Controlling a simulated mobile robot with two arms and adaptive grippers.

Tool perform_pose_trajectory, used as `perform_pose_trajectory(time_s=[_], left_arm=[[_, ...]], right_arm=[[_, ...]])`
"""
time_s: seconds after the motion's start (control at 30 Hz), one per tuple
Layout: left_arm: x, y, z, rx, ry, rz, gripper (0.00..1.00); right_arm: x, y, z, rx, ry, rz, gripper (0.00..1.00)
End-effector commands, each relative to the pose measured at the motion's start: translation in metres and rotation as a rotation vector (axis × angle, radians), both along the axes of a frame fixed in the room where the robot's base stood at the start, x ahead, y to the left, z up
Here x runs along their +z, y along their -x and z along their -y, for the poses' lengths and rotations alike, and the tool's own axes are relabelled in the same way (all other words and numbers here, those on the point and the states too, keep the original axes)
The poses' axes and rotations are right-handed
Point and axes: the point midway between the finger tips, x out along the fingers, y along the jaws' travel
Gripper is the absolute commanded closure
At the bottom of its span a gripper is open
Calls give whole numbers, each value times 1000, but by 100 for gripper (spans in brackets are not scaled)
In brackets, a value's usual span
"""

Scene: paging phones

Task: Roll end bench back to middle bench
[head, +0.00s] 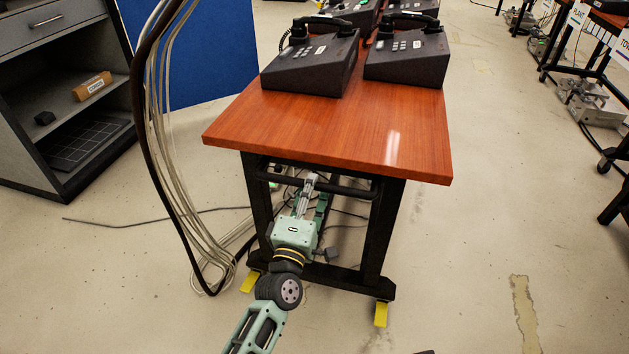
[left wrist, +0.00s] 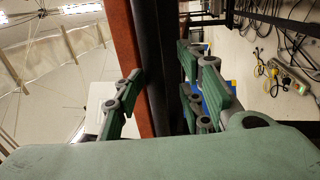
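The end bench (head: 300,120) has a red-brown wooden top, a black frame and yellow pieces (head: 381,314) at its near feet. A black bar (head: 345,186) runs across the frame under the near edge. My left gripper (head: 307,183) is at this bar, below the top. In the left wrist view its green-padded fingers (left wrist: 163,88) are spread on either side of dark bars beside the wooden edge (left wrist: 124,40). Contact is unclear. My right gripper is not in view. Which surface farther back is the middle bench cannot be told.
Two black phones (head: 310,65) (head: 407,60) sit on the top, with more behind. Cables (head: 185,190) hang at left, near a blue panel (head: 190,60) and a grey cabinet (head: 60,90). Floor at right is open; other benches (head: 580,50) stand farther right.

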Motion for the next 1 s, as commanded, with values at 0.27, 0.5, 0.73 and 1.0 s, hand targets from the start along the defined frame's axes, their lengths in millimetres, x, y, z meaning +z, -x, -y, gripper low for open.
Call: perform_pose_trajectory(time_s=[0.27, 0.5, 0.73, 1.0], left_arm=[[-14, 58, -15, -1, -2, -5, 64], [-18, 82, -22, -2, -1, -3, 64], [-18, 85, -22, -1, -1, -2, 64], [-22, 87, -37, -9, -12, 6, 65]], right_arm=[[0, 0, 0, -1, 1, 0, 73], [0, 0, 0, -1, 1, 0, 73], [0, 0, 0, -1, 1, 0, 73], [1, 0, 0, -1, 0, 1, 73]])
